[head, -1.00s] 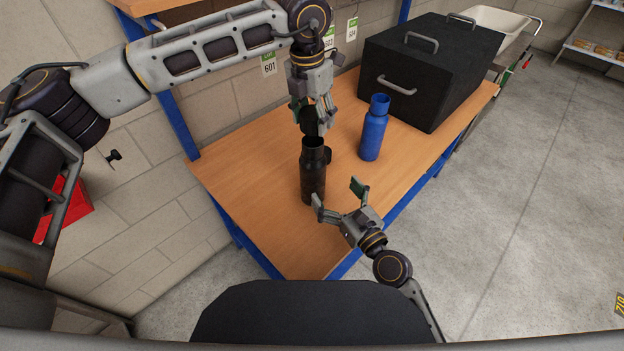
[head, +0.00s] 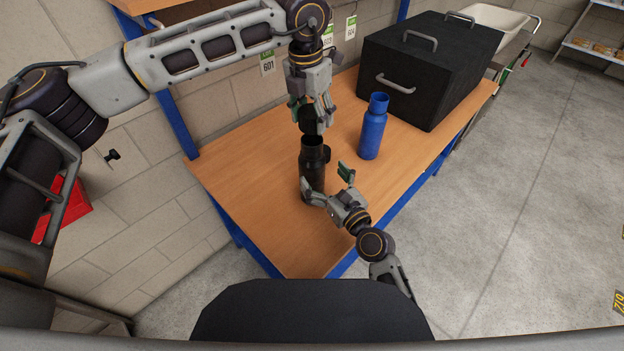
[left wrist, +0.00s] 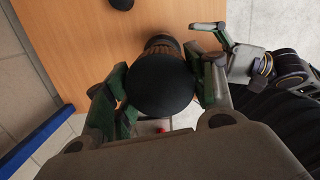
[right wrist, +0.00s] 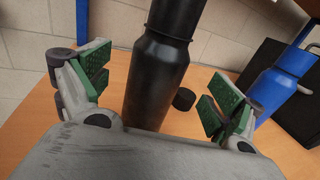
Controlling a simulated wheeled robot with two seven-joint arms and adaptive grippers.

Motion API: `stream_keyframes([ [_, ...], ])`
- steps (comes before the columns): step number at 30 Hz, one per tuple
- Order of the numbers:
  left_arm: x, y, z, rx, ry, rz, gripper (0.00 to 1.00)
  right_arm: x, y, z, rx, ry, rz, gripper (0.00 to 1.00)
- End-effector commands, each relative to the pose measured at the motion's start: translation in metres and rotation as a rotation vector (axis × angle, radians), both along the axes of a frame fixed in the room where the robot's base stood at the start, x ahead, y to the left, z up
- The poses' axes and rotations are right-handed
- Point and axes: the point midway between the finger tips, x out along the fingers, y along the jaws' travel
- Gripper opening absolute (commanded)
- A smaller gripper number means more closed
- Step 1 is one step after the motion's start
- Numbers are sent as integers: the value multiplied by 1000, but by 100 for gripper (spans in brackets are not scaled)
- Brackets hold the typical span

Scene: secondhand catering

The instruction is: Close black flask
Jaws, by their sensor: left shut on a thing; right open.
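The black flask (head: 312,171) stands upright on the wooden bench, its mouth open at the top. My left gripper (head: 316,108) is shut on a dark round lid (head: 310,122), held just above the flask's mouth. In the left wrist view the lid (left wrist: 160,84) sits between the fingers and hides most of the flask below. My right gripper (head: 326,182) is open low beside the flask. In the right wrist view the flask (right wrist: 160,75) shows between its spread fingers, with gaps on both sides.
A second small black cap (right wrist: 184,99) lies on the bench behind the flask. An open blue flask (head: 373,130) stands to the right. A large black box (head: 432,68) fills the bench's far end. The bench's near part (head: 285,235) is clear.

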Motion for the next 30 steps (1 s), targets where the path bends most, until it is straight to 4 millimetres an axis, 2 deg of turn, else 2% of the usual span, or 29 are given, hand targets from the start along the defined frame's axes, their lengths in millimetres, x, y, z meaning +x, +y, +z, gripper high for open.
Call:
stream_keyframes([
  [18,0,0,0,0,0,0,33,47,26,0,0,0,0,93],
  [30,0,0,0,0,0,0,33,56,32,0,0,0,1,93],
])
